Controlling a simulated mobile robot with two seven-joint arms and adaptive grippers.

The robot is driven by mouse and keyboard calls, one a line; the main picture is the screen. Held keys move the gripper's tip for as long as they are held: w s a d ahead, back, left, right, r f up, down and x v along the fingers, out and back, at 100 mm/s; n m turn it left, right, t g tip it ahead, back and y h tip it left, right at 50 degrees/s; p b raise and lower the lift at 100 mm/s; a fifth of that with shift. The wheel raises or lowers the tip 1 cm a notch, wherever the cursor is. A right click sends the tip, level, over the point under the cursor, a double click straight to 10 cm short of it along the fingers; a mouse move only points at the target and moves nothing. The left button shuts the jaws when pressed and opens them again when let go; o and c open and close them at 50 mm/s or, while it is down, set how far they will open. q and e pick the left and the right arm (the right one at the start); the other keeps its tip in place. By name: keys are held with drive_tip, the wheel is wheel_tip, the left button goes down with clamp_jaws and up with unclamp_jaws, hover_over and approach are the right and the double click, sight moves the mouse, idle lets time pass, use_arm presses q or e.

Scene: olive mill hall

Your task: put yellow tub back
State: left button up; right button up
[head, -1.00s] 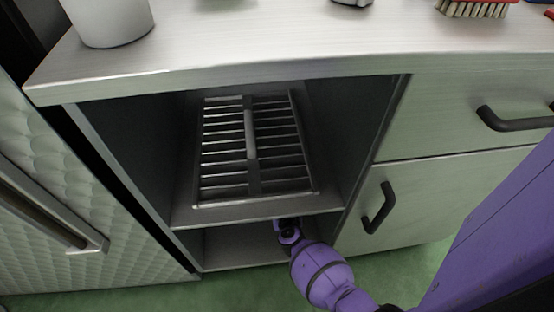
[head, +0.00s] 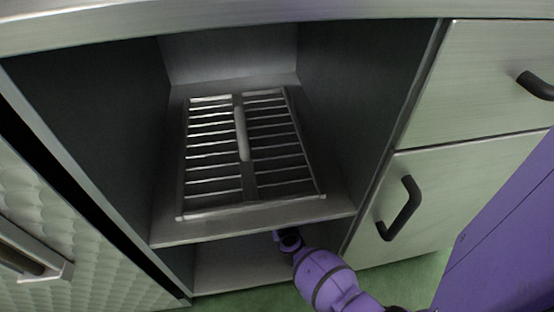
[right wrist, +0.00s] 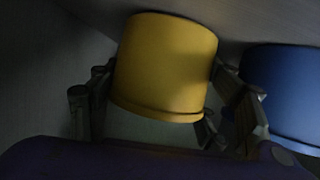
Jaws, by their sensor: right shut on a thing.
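The yellow tub (right wrist: 165,62) stands between the fingers of my right gripper (right wrist: 160,88) in the right wrist view. The gripper is shut on it, one finger on each side. A blue tub (right wrist: 285,95) is just right of the right finger. In the head view my right arm reaches into the lower compartment (head: 235,262) under the rack shelf. The shelf hides the gripper's fingers and both tubs there. My left gripper is in neither view.
Above the arm is a shelf with a metal slatted rack (head: 215,190), otherwise empty. Its front edge lies close over my wrist. A drawer and a door with a dark handle (head: 402,208) are at the right. A quilted panel (head: 95,235) with a bar handle is at the left.

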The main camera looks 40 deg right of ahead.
drive_tip(key=shift+r, duration=0.1)
drive_tip(key=shift+f, duration=0.25)
drive_tip(key=o, duration=1.1)
drive_tip(key=shift+o, duration=0.2)
drive_tip(key=shift+r, duration=0.15)
drive_tip(key=shift+s+a+r, duration=0.1)
drive_tip(key=shift+s+r, duration=0.1)
drive_tip(key=shift+s, duration=0.05)
use_arm(q)
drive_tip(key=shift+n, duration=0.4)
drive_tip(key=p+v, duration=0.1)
drive_tip(key=p, duration=0.1)
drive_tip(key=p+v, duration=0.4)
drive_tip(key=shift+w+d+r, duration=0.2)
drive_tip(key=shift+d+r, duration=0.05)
use_arm(e)
drive_tip(key=v, duration=1.1)
drive_tip(key=shift+s, duration=0.2)
drive_tip(key=shift+r, duration=0.1)
